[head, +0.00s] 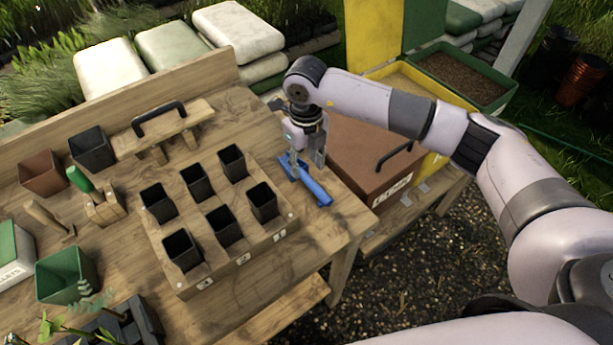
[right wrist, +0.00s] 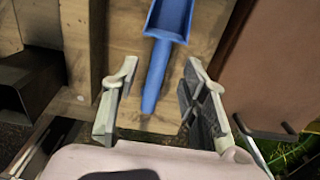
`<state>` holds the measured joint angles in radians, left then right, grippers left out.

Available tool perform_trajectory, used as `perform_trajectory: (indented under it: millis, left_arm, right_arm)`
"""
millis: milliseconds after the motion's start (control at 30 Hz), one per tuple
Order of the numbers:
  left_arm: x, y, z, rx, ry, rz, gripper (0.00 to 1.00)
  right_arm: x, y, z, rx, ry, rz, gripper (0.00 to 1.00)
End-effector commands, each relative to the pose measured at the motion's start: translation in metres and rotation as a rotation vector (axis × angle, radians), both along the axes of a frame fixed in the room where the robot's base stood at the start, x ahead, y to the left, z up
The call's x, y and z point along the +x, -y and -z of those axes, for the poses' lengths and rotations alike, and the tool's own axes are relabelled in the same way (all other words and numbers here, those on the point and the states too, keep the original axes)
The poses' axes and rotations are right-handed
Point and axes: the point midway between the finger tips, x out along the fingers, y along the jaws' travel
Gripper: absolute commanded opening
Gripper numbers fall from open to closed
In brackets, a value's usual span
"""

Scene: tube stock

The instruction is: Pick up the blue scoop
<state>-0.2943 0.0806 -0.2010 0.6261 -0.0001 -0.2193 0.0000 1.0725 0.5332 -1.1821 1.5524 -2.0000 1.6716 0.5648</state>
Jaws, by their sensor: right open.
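The blue scoop (head: 314,188) lies on the wooden bench top near its right edge, beside the block of black pots. My right gripper (head: 305,157) points down over the scoop and is open. In the right wrist view, the scoop (right wrist: 158,60) has its handle running between the two spread fingers (right wrist: 160,85), with a gap on each side. The fingers are apart from the handle, and the scoop's bowl extends past the fingertips at the top of the picture. I cannot tell the exact height of the fingertips above the bench. My left gripper is not in view.
A wooden pot holder (head: 200,222) with several square black pots stands left of the scoop. A brown box (head: 365,165) with a black handle is close on the right. A wooden float (head: 165,130), hand tools and loose pots occupy the bench's left.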

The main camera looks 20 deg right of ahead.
Motion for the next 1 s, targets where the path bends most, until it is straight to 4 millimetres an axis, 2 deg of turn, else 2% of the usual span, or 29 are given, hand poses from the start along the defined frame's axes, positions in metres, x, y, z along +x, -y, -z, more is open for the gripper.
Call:
perform_trajectory:
  millis: [133,233,400,667,1000]
  left_arm:
    - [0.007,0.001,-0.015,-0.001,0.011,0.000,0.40]
    - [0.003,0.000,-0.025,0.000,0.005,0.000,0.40]
    - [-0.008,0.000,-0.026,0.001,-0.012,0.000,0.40]
    - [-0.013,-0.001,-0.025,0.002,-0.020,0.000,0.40]
    - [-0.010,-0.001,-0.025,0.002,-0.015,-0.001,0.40]
  right_arm:
    - [-0.002,0.000,0.013,-0.001,-0.005,0.000,0.40]
    - [-0.003,0.000,0.028,0.000,-0.005,0.001,0.40]
    - [-0.002,0.001,0.049,0.000,-0.002,0.001,0.40]
    - [-0.001,0.001,0.052,0.000,0.000,0.000,0.40]
    - [-0.001,0.001,0.052,0.001,0.000,0.000,0.17]
